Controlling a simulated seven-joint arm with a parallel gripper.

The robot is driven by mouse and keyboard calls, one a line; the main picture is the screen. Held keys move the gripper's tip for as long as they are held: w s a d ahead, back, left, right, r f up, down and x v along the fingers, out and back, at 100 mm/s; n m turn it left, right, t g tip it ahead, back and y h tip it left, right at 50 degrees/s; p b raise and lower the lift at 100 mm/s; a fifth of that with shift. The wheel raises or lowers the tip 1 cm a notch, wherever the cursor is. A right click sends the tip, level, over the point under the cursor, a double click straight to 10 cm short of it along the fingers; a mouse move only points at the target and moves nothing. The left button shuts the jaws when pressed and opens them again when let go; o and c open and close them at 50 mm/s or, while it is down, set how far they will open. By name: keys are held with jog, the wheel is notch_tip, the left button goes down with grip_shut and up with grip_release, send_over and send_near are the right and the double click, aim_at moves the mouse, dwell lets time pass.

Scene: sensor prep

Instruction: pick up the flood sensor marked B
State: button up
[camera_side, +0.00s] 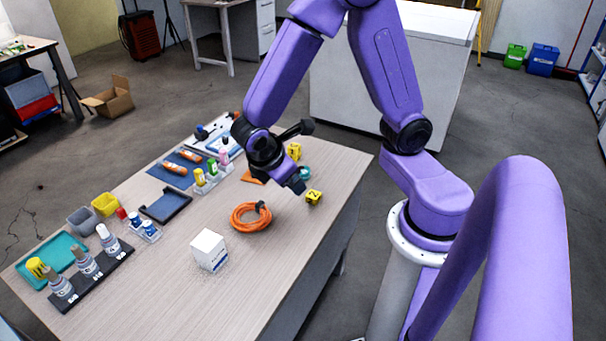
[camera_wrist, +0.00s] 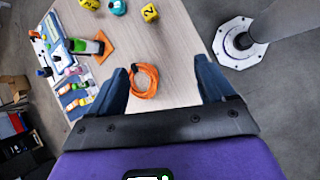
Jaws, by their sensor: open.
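I cannot read a letter B on anything, so I cannot tell which item is the flood sensor marked B. My gripper (camera_side: 298,187) is over the right part of the table. In the wrist view its dark blue fingers (camera_wrist: 163,68) are wide apart and empty.
An orange cable coil (camera_side: 251,217) lies below my gripper, near a yellow numbered cube (camera_side: 313,197). A white box (camera_side: 209,250) stands at the front. The front right table is clear.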

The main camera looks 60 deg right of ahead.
jog(key=w+d+f+n+h, duration=0.2)
jog(key=w+d+f+h, duration=0.2)
jog(key=w+d+f, duration=0.3)
jog(key=n+h, duration=0.3)
send_near(305, 167)
jog(key=d+f, duration=0.2)
jog(key=d, duration=0.1)
jog(key=shift+d+f, duration=0.25)
jog(key=shift+f, duration=0.1)
jog(key=shift+r+x, duration=0.2)
jog(key=shift+x, duration=2.9)
jog(key=c, duration=1.1)
